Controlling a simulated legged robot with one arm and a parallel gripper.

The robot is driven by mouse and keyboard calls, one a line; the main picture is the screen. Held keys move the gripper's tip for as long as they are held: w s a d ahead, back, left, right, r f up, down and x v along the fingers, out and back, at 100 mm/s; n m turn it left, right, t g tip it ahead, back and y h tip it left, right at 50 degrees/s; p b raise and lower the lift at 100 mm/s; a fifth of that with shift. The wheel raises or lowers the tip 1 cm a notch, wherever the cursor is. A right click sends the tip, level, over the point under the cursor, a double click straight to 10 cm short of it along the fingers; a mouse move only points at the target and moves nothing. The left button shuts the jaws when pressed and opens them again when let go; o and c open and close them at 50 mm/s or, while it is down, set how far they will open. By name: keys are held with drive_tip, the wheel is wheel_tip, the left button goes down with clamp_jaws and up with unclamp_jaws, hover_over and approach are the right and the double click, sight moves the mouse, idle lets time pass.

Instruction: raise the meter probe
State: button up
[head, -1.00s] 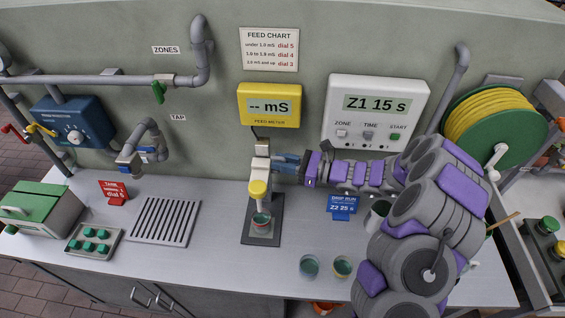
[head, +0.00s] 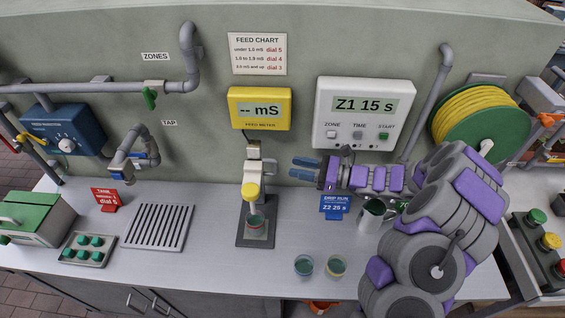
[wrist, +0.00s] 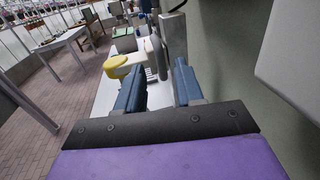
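The meter probe (head: 250,191) has a yellow cap and hangs on a pale stand (head: 254,160) below the yellow feed meter (head: 260,108), which reads "-- mS".
Two cups (head: 320,266) stand at the counter's front. A blue drip run sign (head: 335,206) and a metal jug (head: 372,214) stand near my arm. A drain grille (head: 157,227) lies left of the stand. The timer panel (head: 362,115) is on the wall above my arm.

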drive_tip(key=v, duration=1)
drive_tip(key=shift+p, duration=0.4)
drive_tip(key=shift+s+r, duration=0.1)
drive_tip(key=s+a+r+n+g+h+b, duration=0.1)
drive_tip(key=s+a+r+n+g+h, duration=0.25)
drive_tip(key=s+a+n, duration=0.4)
drive_tip(key=s+a+r+n+g+h+b, duration=0.1)
drive_tip(key=s+a+r+n+g+h, duration=0.3)
drive_tip(key=s, duration=0.7)
drive_tip(key=s+d+n+t+h+b, duration=0.1)
drive_tip(key=s+d+n+h, duration=0.3)
drive_tip(key=s, duration=0.4)
drive_tip(key=s+d+f+n+h+b, duration=0.1)
drive_tip(key=s+d+n+h, duration=0.4)
drive_tip(key=s, duration=0.4)
drive_tip(key=d+h, duration=0.1)
drive_tip(key=d, duration=0.1)
drive_tip(key=shift+s+d+f+t+b, duration=0.25)
drive_tip(key=shift+s+f+t+b, duration=0.05)
drive_tip(key=shift+s+t+b, duration=0.1)
